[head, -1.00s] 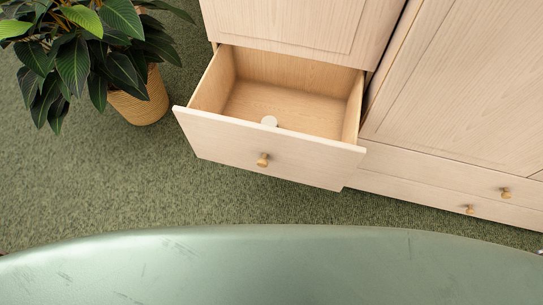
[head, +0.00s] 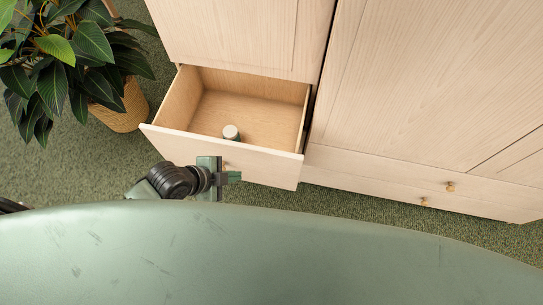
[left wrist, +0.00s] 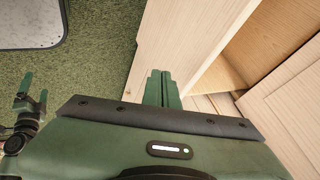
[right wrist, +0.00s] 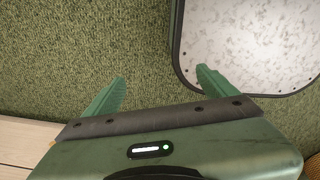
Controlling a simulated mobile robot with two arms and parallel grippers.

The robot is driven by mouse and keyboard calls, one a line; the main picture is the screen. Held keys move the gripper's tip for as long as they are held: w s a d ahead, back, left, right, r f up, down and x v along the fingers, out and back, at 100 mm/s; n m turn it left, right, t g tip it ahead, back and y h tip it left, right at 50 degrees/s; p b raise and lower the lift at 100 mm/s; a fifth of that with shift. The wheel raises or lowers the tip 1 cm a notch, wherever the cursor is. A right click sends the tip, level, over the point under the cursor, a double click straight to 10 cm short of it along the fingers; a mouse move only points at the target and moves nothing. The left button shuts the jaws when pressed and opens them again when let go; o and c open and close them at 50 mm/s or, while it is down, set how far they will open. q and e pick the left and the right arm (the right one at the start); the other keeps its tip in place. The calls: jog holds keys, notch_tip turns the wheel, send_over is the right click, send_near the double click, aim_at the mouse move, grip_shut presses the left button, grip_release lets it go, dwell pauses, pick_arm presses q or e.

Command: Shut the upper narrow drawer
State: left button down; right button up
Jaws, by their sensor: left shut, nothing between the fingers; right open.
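The upper narrow drawer (head: 270,166) is pale wood and stands pulled out of the cabinet. A small light-topped cylinder (head: 231,131) stands inside, near its front panel. My left gripper (head: 232,177) is shut and empty, just in front of the drawer front. It hides most of the knob. In the left wrist view its shut fingers (left wrist: 162,88) overlap the pale drawer front (left wrist: 185,40); whether they touch it I cannot tell. My right gripper (right wrist: 160,75) is open and empty above the carpet. It is out of the head view.
A potted plant in a woven basket (head: 121,108) stands left of the drawer. Right of it are a wide cabinet door (head: 420,80) and low closed drawers with brass knobs (head: 450,187). Green carpet lies clear between the plant and the drawer.

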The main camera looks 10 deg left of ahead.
pick_arm(q)
send_near(264, 162)
notch_tip(264, 162, down, 3)
jog(key=d, duration=0.2)
jog(key=shift+w+f+p, duration=0.25)
jog(key=shift+w+p, duration=0.3)
jog(key=shift+w, duration=0.45)
pick_arm(e)
jog(key=shift+a+r, duration=0.5)
jog(key=shift+r, duration=0.15)
pick_arm(q)
jog(key=shift+a, duration=0.1)
